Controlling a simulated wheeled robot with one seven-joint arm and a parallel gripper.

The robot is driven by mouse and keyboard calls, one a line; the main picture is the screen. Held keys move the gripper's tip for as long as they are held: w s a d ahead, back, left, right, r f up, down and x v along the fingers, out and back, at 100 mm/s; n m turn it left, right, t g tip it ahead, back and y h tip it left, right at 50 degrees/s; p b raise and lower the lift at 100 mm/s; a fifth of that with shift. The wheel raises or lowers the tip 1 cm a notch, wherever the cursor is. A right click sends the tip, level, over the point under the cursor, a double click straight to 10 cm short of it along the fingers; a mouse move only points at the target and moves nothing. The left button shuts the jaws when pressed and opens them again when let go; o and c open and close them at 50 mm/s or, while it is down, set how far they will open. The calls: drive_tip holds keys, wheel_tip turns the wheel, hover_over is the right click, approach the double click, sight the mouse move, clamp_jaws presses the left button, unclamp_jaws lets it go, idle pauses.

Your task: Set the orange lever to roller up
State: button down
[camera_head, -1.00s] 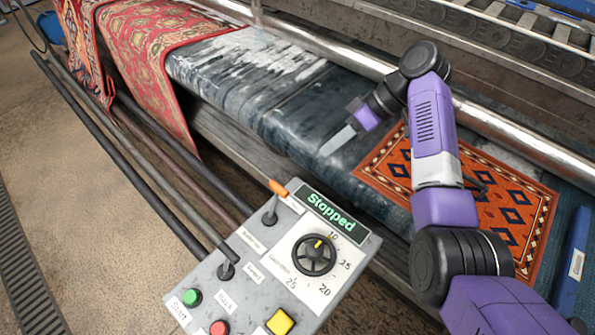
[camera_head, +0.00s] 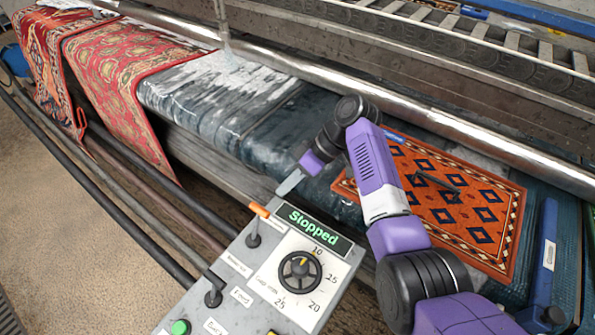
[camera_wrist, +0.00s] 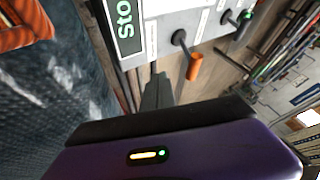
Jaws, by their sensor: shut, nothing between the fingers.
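The orange lever (camera_head: 259,210) stands on the top left of the grey control panel (camera_head: 228,265), beside the green "Stopped" display. In the wrist view the orange lever (camera_wrist: 194,67) lies right of and a little beyond my fingertips. My gripper (camera_head: 288,184) is shut and empty, just above and right of the lever in the head view, apart from it. In the wrist view my gripper (camera_wrist: 157,82) points toward the panel's edge. The label by the lever is too small to read.
A black-handled lever (camera_head: 213,296), a dial (camera_head: 300,271) and a green button (camera_head: 180,327) share the panel. An orange patterned rug (camera_head: 450,205) lies on the machine bed under my arm. A blue tool (camera_head: 547,255) rests at the right. Metal rails run along the left.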

sight(257, 224)
drive_tip(key=shift+s+a+f+p, duration=0.15)
drive_tip(key=shift+s+a+p, duration=1.05)
drive_tip(key=shift+s+a, duration=0.5)
